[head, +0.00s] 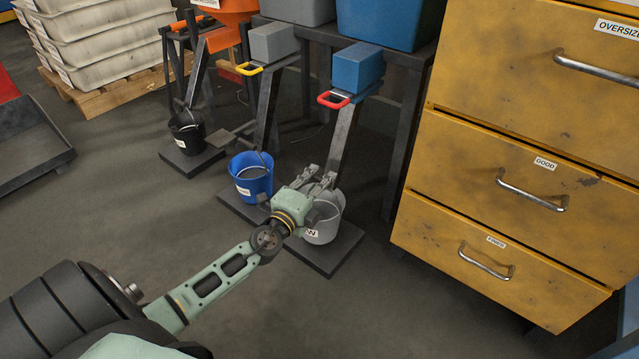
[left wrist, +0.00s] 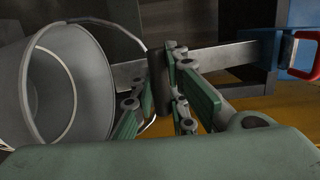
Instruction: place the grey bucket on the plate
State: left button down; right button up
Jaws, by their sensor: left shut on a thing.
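The grey bucket (head: 325,224) has a wire handle and a white label, and is partly hidden behind my left wrist in the head view. It is at the dark plate (head: 331,262) on the floor; whether its base touches the plate I cannot tell. My left gripper (head: 322,181) is at the bucket's top. In the left wrist view, the bucket (left wrist: 52,95) is at the left, and its handle loops to the gripper fingers (left wrist: 164,82), which are shut on it. My right gripper is not in view.
A blue bucket (head: 251,177) stands close by on the left, and a black bucket (head: 187,131) is farther back. A yellow drawer cabinet (head: 510,150) stands at the right. Open floor lies in front.

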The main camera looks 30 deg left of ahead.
pick_arm(q)
jog(key=shift+w+f+b, duration=0.15)
jog(key=shift+f+b, duration=0.5)
jog(key=shift+f, duration=0.15)
jog(key=c, duration=1.7)
grip_release()
jog(key=shift+c, duration=0.2)
